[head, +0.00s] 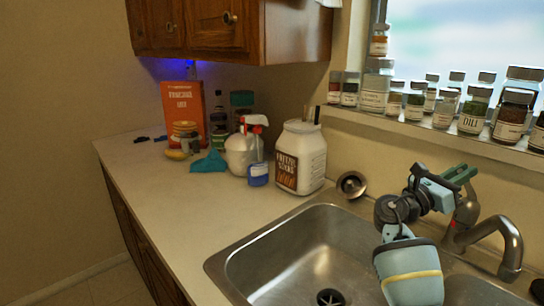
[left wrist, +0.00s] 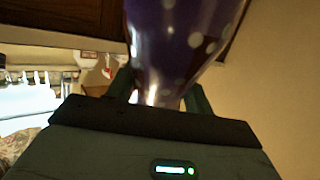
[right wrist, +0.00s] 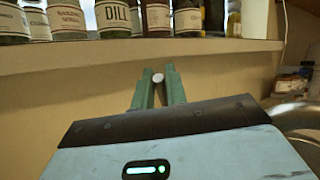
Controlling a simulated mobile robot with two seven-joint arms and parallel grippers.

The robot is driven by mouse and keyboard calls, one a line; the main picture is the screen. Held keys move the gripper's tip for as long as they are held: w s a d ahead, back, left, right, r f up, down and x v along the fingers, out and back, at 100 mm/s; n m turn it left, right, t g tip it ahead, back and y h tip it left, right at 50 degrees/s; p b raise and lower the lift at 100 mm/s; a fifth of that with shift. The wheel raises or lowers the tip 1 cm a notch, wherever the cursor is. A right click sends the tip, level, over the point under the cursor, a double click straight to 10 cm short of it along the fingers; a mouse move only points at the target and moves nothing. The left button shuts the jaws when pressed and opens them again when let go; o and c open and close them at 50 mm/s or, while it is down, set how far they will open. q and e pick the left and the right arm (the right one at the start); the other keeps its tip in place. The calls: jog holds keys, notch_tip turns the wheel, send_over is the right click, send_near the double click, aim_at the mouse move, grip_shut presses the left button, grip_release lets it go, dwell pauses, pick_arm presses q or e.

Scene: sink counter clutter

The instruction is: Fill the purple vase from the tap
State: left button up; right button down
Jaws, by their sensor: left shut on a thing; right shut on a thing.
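The purple vase (left wrist: 180,40), with pale dots, shows in the left wrist view. My left gripper (left wrist: 165,92) is shut on its narrow lower part. The vase's mouth is out of view. Neither the vase nor my left gripper shows in the head view. The metal tap (head: 495,232) stands behind the sink at the right, its spout curving down over the basin. My right gripper (head: 461,173) is at the top of the tap, shut on its handle. The handle's round end (right wrist: 158,77) shows between the fingers in the right wrist view. No water is visible at the spout.
The steel sink (head: 262,245) has a drain (head: 330,297) in it. A large white tub (head: 312,155), a spray bottle (head: 240,152), a blue cup (head: 258,176) and an orange box (head: 183,108) stand on the left counter. Several spice jars line the sill (head: 440,132).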

jog(key=c, duration=1.4)
grip_release()
jog(key=shift+c, duration=0.2)
pick_arm(q)
jog(key=shift+r, duration=0.1)
pick_arm(e)
jog(key=shift+a, duration=0.1)
